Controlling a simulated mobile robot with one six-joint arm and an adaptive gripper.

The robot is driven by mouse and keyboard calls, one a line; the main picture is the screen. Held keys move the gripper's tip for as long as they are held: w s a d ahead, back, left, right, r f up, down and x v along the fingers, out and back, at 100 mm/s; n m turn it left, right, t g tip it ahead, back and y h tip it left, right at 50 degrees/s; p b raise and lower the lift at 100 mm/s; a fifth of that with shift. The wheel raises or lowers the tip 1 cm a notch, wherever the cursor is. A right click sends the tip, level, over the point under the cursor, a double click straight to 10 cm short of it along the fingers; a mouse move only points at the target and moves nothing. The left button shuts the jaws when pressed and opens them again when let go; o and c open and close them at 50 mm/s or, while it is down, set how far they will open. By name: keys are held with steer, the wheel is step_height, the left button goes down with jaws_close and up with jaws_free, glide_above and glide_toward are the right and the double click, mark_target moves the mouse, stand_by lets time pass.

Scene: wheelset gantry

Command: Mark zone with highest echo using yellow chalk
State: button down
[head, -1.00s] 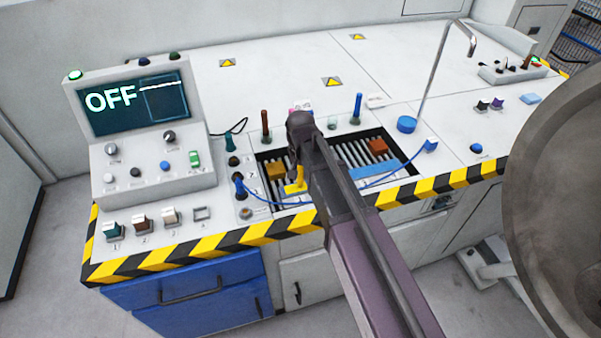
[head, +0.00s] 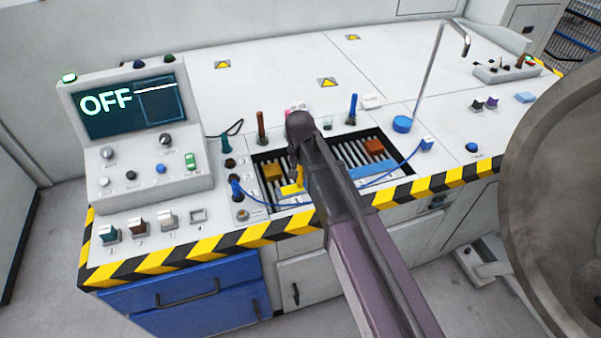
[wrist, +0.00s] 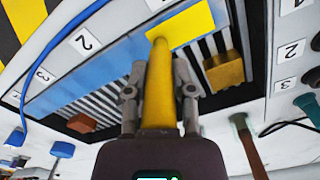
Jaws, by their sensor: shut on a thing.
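My gripper (wrist: 159,80) is shut on a thick yellow chalk (wrist: 158,95), one finger on each side. In the wrist view the chalk's tip meets or lies just over the edge of a flat yellow patch (wrist: 184,22); exact contact cannot be told. The patch lies beside a blue strip (wrist: 95,68) along the slatted tray. In the head view the chalk (head: 300,176) points down at the tray's front left, and the yellow patch (head: 291,189) shows beside it. An ochre block (wrist: 224,70) and a red-brown block (wrist: 82,123) sit on the slats. My arm hides the tray's middle.
A console screen (head: 132,103) at the left reads OFF. Blue cables run at the tray's front; one plug (head: 427,145) stands at the right. Upright brown (head: 261,127) and blue (head: 352,108) handles stand behind the tray. A large grey wheel (head: 560,200) fills the right side.

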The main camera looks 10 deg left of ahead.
steer(key=shift+s+a+f, duration=0.1)
steer(key=shift+s+a, duration=0.35)
steer(key=shift+a, duration=0.25)
steer(key=shift+s+a+r, duration=0.1)
steer(key=shift+s+a, duration=0.35)
steer(key=shift+a, duration=0.3)
steer(key=shift+s+a+f, duration=0.1)
steer(key=shift+s+a, duration=0.35)
steer(key=shift+a, duration=0.25)
stand_by(2.3)
step_height(320, 180, up, 7)
steer(key=p, duration=0.6)
steer(key=shift+p, duration=0.35)
stand_by(0.5)
steer(key=shift+r+p, duration=0.55)
